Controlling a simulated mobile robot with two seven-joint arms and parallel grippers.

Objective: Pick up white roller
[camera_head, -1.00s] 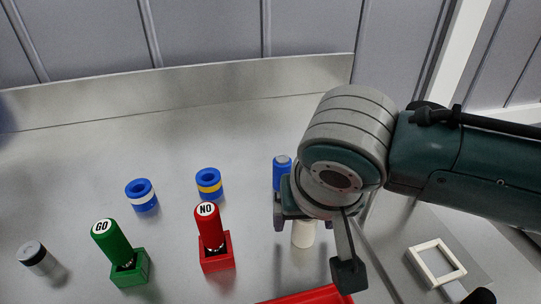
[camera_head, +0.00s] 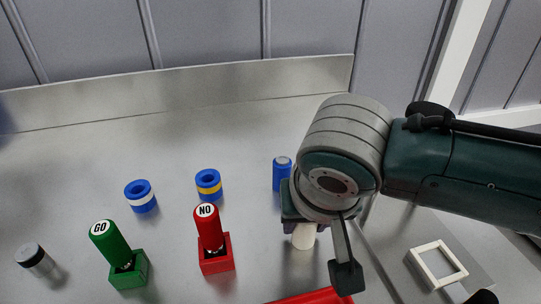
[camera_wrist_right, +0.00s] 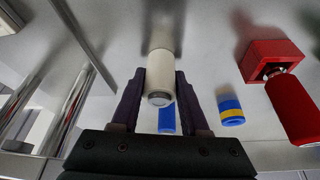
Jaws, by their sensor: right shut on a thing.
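The white roller (camera_head: 304,237) is a cream-white cylinder with a grey end cap. In the head view it shows just below my right gripper (camera_head: 303,222), which partly hides its top. In the right wrist view the roller (camera_wrist_right: 160,78) stands between the two dark fingers of my right gripper (camera_wrist_right: 160,88), which are closed against its sides. It seems upright, with its lower end at or near the table. My left gripper is not in view.
A blue cylinder (camera_head: 281,174) stands close behind my right gripper. Blue rings with white (camera_head: 141,196) and yellow (camera_head: 208,184) bands, the green GO stamp (camera_head: 119,255), the red NO stamp (camera_head: 212,240) and a dark-capped cylinder (camera_head: 34,258) stand left. A red tray (camera_head: 313,297) lies in front.

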